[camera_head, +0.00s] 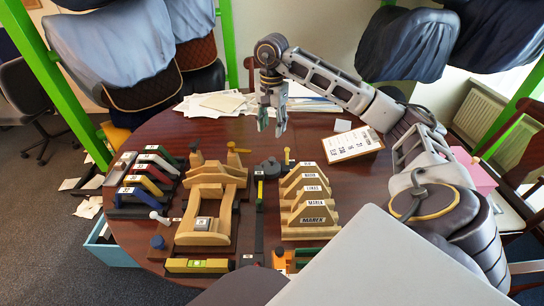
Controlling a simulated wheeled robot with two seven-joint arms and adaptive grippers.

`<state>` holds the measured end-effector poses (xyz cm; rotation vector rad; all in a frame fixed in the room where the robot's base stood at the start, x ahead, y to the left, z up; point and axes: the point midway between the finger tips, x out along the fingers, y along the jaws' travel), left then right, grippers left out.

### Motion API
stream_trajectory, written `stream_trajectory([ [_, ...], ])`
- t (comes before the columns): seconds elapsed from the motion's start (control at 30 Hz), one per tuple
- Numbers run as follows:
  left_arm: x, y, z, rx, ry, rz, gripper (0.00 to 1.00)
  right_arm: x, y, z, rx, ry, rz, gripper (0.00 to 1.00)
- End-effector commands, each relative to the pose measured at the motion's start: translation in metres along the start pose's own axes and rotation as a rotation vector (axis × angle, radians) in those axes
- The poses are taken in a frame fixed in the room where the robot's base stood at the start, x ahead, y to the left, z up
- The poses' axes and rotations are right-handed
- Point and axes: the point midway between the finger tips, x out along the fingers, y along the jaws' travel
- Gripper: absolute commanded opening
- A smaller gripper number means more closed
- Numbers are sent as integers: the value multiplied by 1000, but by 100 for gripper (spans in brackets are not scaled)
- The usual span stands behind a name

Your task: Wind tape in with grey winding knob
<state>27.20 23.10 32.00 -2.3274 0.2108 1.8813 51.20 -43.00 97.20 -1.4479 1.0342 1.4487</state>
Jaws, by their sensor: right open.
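My right gripper (272,124) hangs fingers-down over the back middle of the table, open and empty. Nearer the front of the table is a dark grey rounded piece (268,168), which may be the tape's case with the grey winding knob; at this size I cannot tell the knob apart. A dark narrow strip (260,222) runs from near it towards the front edge; I cannot tell whether it is the tape. A light grey knob-ended piece (157,217) lies left of the wooden frame. My right gripper is apart from all of these. My left gripper is not in view.
A wooden frame (184,232) stands in the middle left, beside several coloured blocks (140,190). Labelled wooden arches (312,215) stand right of centre. Papers (222,102) and a clipboard (352,144) lie behind. The table's right side (368,185) is mostly bare.

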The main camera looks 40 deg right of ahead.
Motion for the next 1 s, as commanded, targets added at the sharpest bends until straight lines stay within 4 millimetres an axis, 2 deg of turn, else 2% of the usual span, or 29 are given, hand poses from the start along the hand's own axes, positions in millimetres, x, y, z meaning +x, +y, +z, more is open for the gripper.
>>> stream_trajectory([
  [0.27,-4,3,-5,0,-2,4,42,21,0,0,0,0,3,46],
  [0.8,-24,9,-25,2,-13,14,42,89,1,0,0,0,2,46],
  [1.0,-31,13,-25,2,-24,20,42,114,1,0,0,0,2,46],
])
